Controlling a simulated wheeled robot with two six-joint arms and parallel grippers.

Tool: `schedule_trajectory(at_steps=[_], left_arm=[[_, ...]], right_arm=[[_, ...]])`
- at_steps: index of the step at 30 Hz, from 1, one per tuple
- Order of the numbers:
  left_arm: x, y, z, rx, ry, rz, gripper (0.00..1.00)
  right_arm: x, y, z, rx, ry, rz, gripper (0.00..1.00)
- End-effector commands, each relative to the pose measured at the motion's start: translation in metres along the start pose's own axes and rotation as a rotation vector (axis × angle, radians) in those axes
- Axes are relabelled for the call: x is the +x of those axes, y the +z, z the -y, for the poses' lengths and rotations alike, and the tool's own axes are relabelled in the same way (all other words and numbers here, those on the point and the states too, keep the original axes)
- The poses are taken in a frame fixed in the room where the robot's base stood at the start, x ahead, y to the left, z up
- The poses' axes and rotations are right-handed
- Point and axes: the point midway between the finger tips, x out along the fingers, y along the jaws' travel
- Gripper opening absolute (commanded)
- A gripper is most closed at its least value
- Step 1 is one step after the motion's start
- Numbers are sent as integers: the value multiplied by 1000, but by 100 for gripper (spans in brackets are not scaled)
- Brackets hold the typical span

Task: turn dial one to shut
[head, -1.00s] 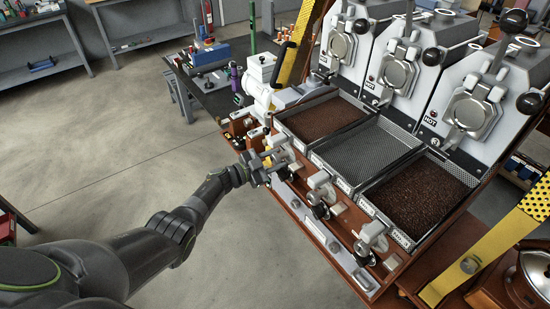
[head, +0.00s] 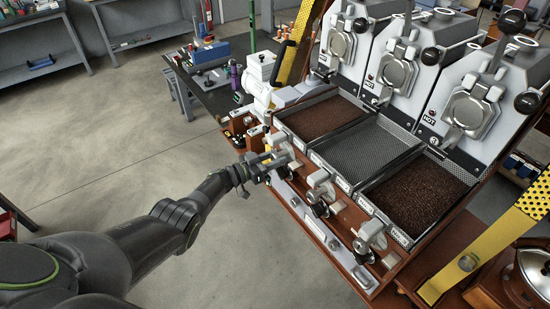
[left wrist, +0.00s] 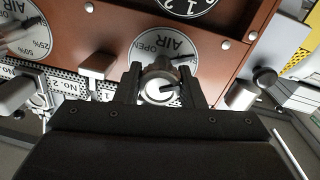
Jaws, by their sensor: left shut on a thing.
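Dial one's round white plate (left wrist: 150,45), lettered AIR and OPEN, is on the brown front panel in the left wrist view. Its silver knob (left wrist: 159,90) sits between the two black fingers of my left gripper (left wrist: 161,82), which is shut on it. A dark mark on the knob points toward the right of that view. The fingers hide part of the plate, and lettering at its right is too covered to read. In the head view my left gripper (head: 274,164) is at the front panel below the leftmost tray. My right gripper is not in view.
Another dial plate (left wrist: 20,35) with percent marks lies left in the wrist view, by a small lever (left wrist: 97,66). A silver knob (left wrist: 242,92) stands close on the right. Roasters (head: 400,70) marked HOT rise behind the trays.

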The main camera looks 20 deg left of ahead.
Motion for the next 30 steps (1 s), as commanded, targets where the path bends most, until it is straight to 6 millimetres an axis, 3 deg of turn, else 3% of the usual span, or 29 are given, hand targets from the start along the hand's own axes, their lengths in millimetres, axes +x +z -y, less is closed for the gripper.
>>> schedule_trajectory(at_steps=[13, 14, 18, 30], left_arm=[[0, -1, 1, -12, -2, -2, 13], [0, -1, 1, -12, -2, -2, 37], [0, 0, 1, -11, -1, -1, 55], [-7, -1, 0, -10, -1, 0, 56]], right_arm=[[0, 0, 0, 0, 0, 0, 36], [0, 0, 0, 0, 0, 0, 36], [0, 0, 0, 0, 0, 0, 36], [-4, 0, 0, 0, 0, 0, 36]])
